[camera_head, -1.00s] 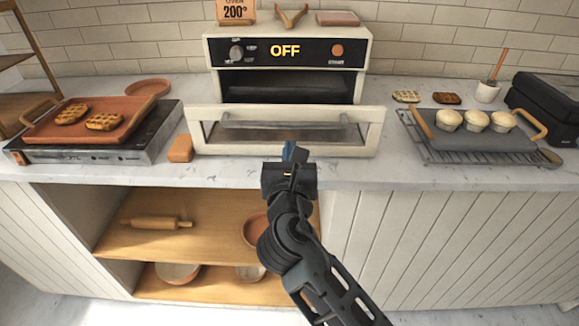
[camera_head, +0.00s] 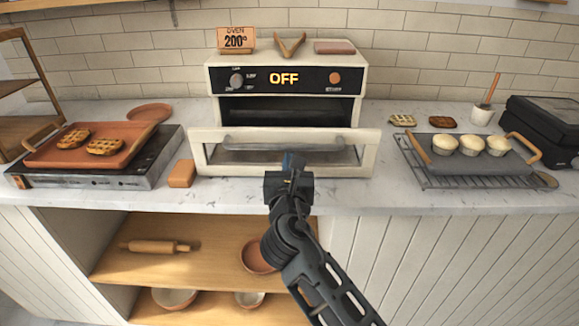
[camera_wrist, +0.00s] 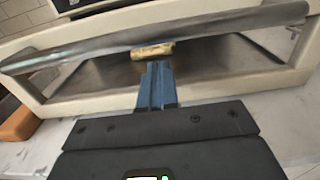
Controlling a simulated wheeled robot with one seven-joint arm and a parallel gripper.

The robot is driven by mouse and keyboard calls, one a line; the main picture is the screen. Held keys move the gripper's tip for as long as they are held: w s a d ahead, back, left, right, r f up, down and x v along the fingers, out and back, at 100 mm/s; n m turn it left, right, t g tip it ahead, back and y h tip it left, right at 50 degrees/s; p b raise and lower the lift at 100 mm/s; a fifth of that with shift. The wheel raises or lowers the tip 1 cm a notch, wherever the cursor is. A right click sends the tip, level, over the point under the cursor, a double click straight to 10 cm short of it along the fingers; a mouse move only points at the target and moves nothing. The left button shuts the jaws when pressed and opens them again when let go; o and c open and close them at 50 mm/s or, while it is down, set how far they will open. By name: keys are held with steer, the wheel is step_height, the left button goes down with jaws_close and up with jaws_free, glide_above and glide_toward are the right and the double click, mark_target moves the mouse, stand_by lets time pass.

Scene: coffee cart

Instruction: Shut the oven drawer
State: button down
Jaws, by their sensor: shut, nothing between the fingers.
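The white oven (camera_head: 290,85) stands at the back of the counter with its display reading OFF. Its drawer (camera_head: 197,155) is pulled out toward me, with a windowed front and a grey bar handle (camera_head: 285,144). The wrist view shows the handle (camera_wrist: 100,52) running across the top of the drawer front. My gripper (camera_head: 293,160) is in front of the drawer's middle. In the wrist view its blue fingers (camera_wrist: 157,75) are together and empty, pointing at the drawer just below the handle. I cannot tell whether they touch it. A small tan piece (camera_wrist: 152,50) shows just beyond the fingertips.
A griddle with an orange tray (camera_head: 60,150) of waffles is at left, and an orange block (camera_head: 181,174) sits beside the drawer. A rack with a grey tray (camera_head: 455,165) of muffins is at right. An open wooden shelf (camera_head: 200,225) lies below the counter.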

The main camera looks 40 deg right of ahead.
glide_toward(291, 124)
steer(key=w+d+r, duration=0.2)
steer(key=r, duration=0.1)
steer(key=shift+w+r, duration=0.2)
steer(key=shift+w, duration=0.15)
steer(key=shift+w+d+r+b, duration=0.2)
steer(key=shift+b, duration=0.1)
steer(key=shift+r, duration=0.1)
